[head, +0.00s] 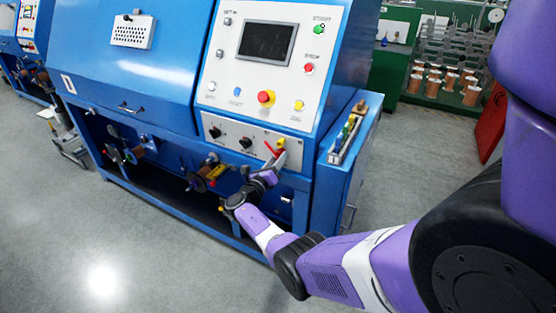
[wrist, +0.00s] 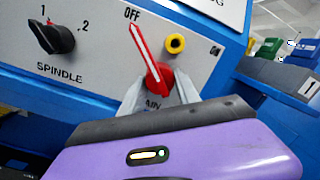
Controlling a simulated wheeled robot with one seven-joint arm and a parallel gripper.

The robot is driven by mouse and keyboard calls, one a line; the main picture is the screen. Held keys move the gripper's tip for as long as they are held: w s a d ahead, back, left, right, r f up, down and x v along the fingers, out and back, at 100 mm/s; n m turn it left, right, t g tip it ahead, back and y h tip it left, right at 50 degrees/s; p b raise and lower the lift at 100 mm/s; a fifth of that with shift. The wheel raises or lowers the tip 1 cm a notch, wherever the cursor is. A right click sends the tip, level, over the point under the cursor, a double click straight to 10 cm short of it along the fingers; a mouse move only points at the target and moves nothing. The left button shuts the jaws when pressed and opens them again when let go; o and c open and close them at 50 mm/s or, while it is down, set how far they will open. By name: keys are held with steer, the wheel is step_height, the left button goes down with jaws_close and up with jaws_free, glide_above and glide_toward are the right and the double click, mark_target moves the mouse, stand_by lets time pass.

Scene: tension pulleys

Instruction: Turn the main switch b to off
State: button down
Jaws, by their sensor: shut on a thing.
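The main switch is a red rotary knob (wrist: 160,75) with a long red and white pointer, low on the machine's white control panel. In the wrist view the pointer slants up and left, its tip just below the OFF label (wrist: 132,14). The ON label (wrist: 215,50) is to the right. The switch also shows as a small red lever (head: 269,147) in the head view. My gripper (wrist: 160,92) is shut on the red knob, a grey finger on each side. My gripper (head: 272,162) also shows in the head view.
A yellow round part (wrist: 175,43) sits close right of the pointer. The black spindle selector (wrist: 52,37) is to the left. Above are a screen (head: 266,42) and a red button on yellow (head: 266,98). A blue side cabinet (head: 350,160) stands right of my gripper.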

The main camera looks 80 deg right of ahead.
steer(key=c, duration=0.9)
jaws_free()
steer(key=shift+v, duration=3.95)
